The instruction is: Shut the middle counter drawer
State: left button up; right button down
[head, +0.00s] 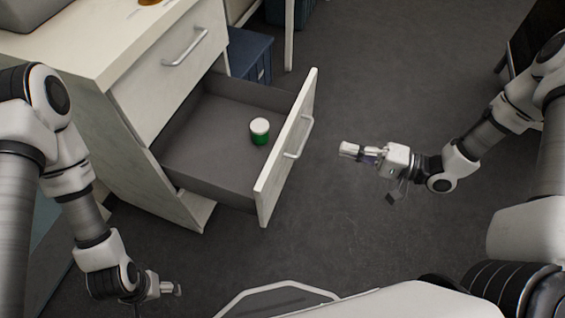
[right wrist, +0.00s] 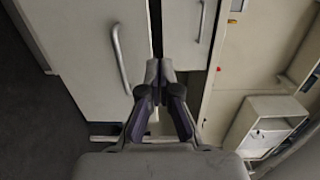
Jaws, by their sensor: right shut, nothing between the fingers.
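The middle counter drawer is pulled well out, and its white front (head: 288,148) with a bar handle (head: 300,138) faces right in the head view. Its grey inside holds a green jar with a white lid (head: 260,131). My right gripper (head: 345,150) is shut and empty, in the air to the right of the drawer front, apart from it. In the right wrist view the shut fingers (right wrist: 160,72) appear in front of a white panel with a bar handle (right wrist: 119,60). My left gripper (head: 176,289) is low at the lower left; its finger opening is unclear.
The drawer above, with its own handle (head: 185,48), is shut under the pale counter top (head: 88,62). A blue box (head: 248,55) stands on the floor behind the open drawer. The dark floor (head: 395,85) right of the drawer is clear.

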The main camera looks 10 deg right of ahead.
notch_tip(320, 180, down, 3)
jog(key=d+b, duration=0.1)
jog(key=b, duration=0.4)
send_near(287, 135)
jog(key=shift+t, duration=0.3)
jog(key=x, duration=0.7)
jog(key=shift+a+f, duration=0.1)
jog(key=shift+f, duration=0.3)
pick_arm(q)
notch_tip(287, 135, down, 8)
jog(key=shift+r, duration=0.2)
jog(key=shift+s+d, duration=0.1)
